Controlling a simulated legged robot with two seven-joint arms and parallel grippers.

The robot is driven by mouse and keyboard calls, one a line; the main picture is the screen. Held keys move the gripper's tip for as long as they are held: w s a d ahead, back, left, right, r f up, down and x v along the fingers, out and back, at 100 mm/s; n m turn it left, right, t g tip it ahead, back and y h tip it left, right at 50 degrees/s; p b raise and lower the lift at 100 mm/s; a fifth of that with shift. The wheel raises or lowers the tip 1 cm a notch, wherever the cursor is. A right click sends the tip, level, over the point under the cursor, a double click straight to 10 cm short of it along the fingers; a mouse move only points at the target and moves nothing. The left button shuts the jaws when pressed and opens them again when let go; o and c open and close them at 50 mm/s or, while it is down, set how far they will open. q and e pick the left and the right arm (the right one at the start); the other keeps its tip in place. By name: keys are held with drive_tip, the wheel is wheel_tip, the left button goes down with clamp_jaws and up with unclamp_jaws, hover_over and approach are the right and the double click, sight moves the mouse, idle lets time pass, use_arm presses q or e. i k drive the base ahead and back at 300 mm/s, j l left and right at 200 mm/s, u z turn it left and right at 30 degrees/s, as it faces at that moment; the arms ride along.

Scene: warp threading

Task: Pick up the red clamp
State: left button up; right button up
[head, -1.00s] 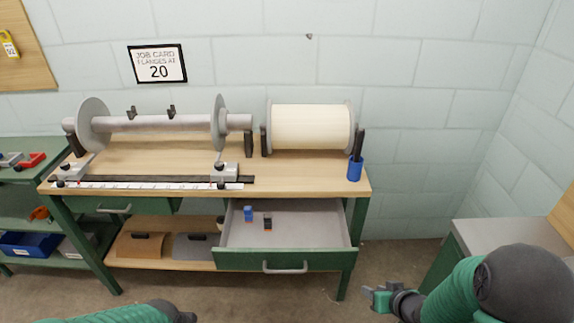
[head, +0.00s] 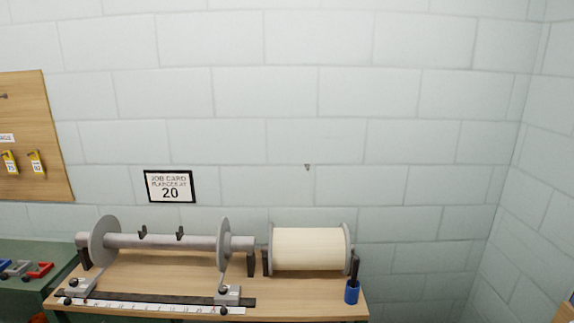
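A red clamp (head: 40,270) lies on the green side bench (head: 25,298) at the far left of the head view. A blue clamp (head: 17,268) lies just left of it, and a grey one is partly cut off at the picture's edge. Neither of my grippers shows in the head view now, so I cannot see whether they are open or shut.
The wooden workbench (head: 195,268) carries a flanged beam (head: 165,241), a spool of cream thread (head: 309,249), a ruler rail (head: 155,307) and a blue cup (head: 352,292). A job card reading 20 (head: 170,186) hangs on the wall.

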sight(48, 265)
drive_tip(key=u, duration=1.6)
drive_tip(key=i+j+u, duration=0.3)
drive_tip(key=i+u, duration=0.15)
drive_tip(key=i, duration=0.5)
drive_tip(key=i+u, duration=0.45)
drive_tip(key=i, duration=0.55)
drive_tip(key=i+z, duration=0.25)
drive_tip(key=i, duration=0.25)
drive_tip(key=i+j+z, duration=0.2)
drive_tip(key=i, duration=0.3)
drive_tip(key=i+j+z, duration=0.25)
drive_tip(key=i, duration=0.2)
drive_tip(key=i+j+z, duration=0.1)
drive_tip(key=i+z, duration=0.35)
drive_tip(key=i+j+z, duration=0.2)
drive_tip(key=z, duration=0.25)
drive_tip(key=i+j+z, duration=0.25)
drive_tip(key=z, duration=0.2)
